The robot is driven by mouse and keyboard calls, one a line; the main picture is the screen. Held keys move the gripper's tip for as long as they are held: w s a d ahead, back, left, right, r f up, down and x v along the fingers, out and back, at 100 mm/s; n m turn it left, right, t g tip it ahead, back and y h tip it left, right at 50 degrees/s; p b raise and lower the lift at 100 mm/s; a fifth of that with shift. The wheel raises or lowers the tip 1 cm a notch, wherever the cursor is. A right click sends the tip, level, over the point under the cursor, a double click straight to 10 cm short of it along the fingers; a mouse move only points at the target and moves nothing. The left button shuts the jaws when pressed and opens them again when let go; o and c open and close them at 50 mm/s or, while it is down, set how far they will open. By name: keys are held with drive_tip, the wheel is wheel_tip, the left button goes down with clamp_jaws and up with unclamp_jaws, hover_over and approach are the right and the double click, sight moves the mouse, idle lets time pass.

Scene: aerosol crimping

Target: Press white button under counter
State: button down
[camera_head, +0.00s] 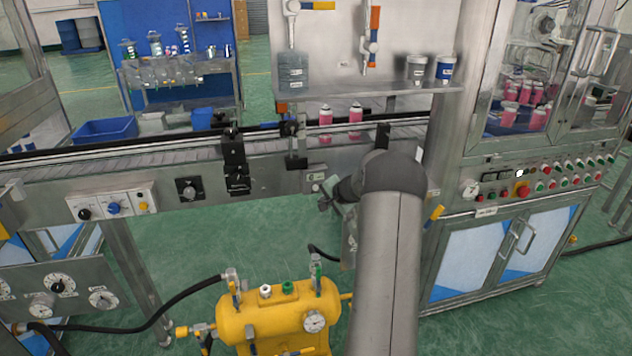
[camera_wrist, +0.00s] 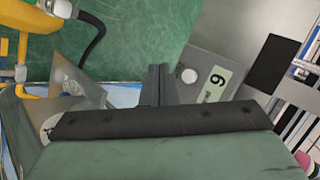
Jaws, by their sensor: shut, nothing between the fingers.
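The counter (camera_wrist: 214,85) is a small grey box with a pale display showing a digit. The white round button (camera_wrist: 188,75) is on the same box, beside the display. In the head view the counter (camera_head: 317,171) is on the front of the conveyor frame, left of my arm. My gripper (camera_wrist: 160,82) is shut and empty. In the wrist view its fingertips appear just left of the button, with a small gap in the picture; I cannot tell the depth. In the head view my gripper (camera_head: 325,203) is partly hidden by my arm, just below the counter.
A yellow tank (camera_head: 278,318) with valves and a gauge stands below on the green floor. The conveyor (camera_head: 120,165) carries pink cans (camera_head: 355,118) behind the counter. A machine cabinet with a button panel (camera_head: 540,178) stands at right. A black knob box (camera_head: 189,189) is left of the counter.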

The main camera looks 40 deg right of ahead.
sight(316, 187)
drive_tip(key=shift+w+d+p, duration=0.25)
drive_tip(key=shift+w+p, duration=0.1)
drive_tip(key=shift+w, duration=0.35)
drive_tip(key=shift+w+d+p, duration=0.3)
drive_tip(key=shift+w+p, duration=0.1)
drive_tip(key=shift+w, duration=0.25)
drive_tip(key=shift+w+d+p, duration=0.25)
drive_tip(key=shift+w+p, duration=0.1)
drive_tip(key=shift+w, duration=0.35)
drive_tip(key=shift+w, duration=0.15)
idle(0.4)
drive_tip(key=shift+w+d, duration=0.2)
drive_tip(key=shift+w+d, duration=0.15)
drive_tip(key=shift+w, duration=0.25)
idle(0.6)
drive_tip(key=shift+s+f, duration=0.1)
idle(0.3)
drive_tip(key=shift+s+f+b, duration=0.1)
drive_tip(key=shift+s+b, duration=0.2)
drive_tip(key=shift+b, duration=0.5)
drive_tip(key=shift+s+a+r+b, duration=0.2)
drive_tip(key=shift+s+a+b, duration=0.15)
